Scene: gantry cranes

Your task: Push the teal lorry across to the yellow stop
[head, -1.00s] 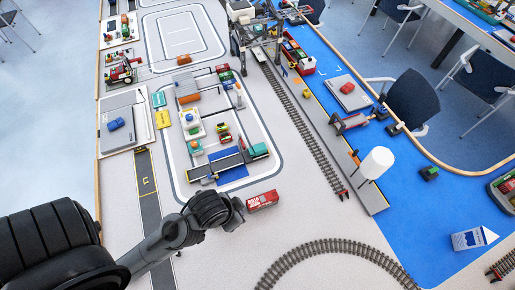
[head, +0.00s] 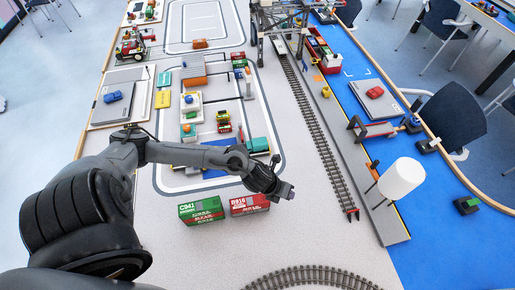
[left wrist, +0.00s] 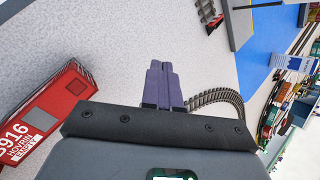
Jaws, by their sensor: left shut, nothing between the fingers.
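A teal block-shaped body (head: 257,146), which looks like the lorry, sits at the right end of the dark deck inside the looped road in the head view. My left arm crosses in front of part of that deck. My left gripper (head: 287,192) is shut and empty, below and right of the teal body and apart from it. Its closed purple fingers (left wrist: 162,86) show in the left wrist view. A flat yellow plate (head: 163,99) lies left of the loop; I cannot tell whether it is the yellow stop. My right gripper is out of view.
A red container (head: 249,205) stands just left of my left gripper and shows in the left wrist view (left wrist: 42,115). A green container (head: 201,210) is beside it. Straight track (head: 318,135) and a white tank (head: 402,179) lie right.

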